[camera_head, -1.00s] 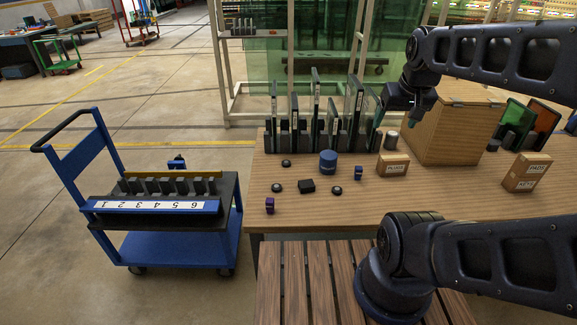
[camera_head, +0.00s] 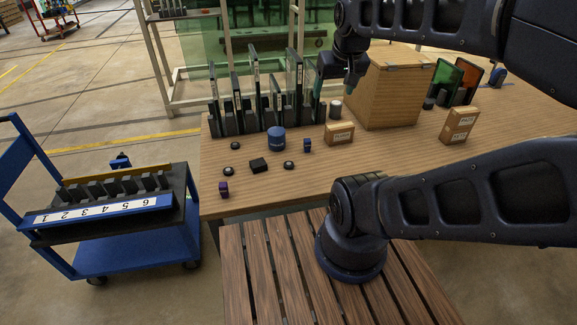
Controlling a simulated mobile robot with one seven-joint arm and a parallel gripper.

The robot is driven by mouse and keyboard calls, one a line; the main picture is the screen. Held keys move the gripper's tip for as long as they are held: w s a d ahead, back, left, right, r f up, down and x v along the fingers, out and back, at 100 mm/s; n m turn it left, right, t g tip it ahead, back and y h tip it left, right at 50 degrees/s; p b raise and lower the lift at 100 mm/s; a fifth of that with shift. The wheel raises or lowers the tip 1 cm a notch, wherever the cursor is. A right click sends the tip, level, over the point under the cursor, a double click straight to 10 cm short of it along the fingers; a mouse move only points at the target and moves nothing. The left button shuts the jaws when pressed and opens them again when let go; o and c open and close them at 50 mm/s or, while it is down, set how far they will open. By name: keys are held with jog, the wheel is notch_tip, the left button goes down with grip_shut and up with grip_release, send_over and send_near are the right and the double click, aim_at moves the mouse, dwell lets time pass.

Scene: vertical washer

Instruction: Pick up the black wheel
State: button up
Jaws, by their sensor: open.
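Three small black round pieces that look like wheels lie flat on the wooden table (camera_head: 370,165): a back-left wheel (camera_head: 235,146), a front-left wheel (camera_head: 228,171) and a right wheel (camera_head: 289,165). I cannot tell which one the task means. A black block (camera_head: 259,165) lies between the two front ones. My gripper (camera_head: 338,92) is raised above the back of the table, right of the wheels and well apart from them. It is open and its fingers are small in this view. I see nothing held in it.
Near the wheels stand a blue cylinder (camera_head: 276,139), a small blue piece (camera_head: 307,146) and a purple piece (camera_head: 224,189). A rack of upright plates (camera_head: 262,117) lines the back edge. A wooden box (camera_head: 392,92) and cartons (camera_head: 459,126) stand right. A blue cart (camera_head: 130,246) is left.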

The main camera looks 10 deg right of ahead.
jog(key=shift+c, duration=0.6)
jog(key=n+g+h, duration=0.3)
jog(key=n+g, duration=0.2)
jog(key=n, duration=0.6)
send_over(289, 163)
jog(key=a, duration=0.1)
notch_tip(289, 163, down, 20)
jog(key=f+n, duration=0.1)
jog(key=f, duration=0.3)
jog(key=a+f+n, duration=0.1)
jog(key=f, duration=0.4)
jog(key=a+f+n+h, duration=0.1)
jog(key=f+n, duration=0.1)
jog(key=f, duration=0.3)
jog(key=shift+w+a+f+g, duration=0.15)
jog(key=shift+w+f+g, duration=0.05)
jog(key=shift+w+g, duration=0.2)
jog(key=shift+d+x, duration=0.2)
jog(key=shift+x, duration=1.1)
jog(key=shift+d+x, duration=0.15)
jog(key=shift+x, duration=1.15)
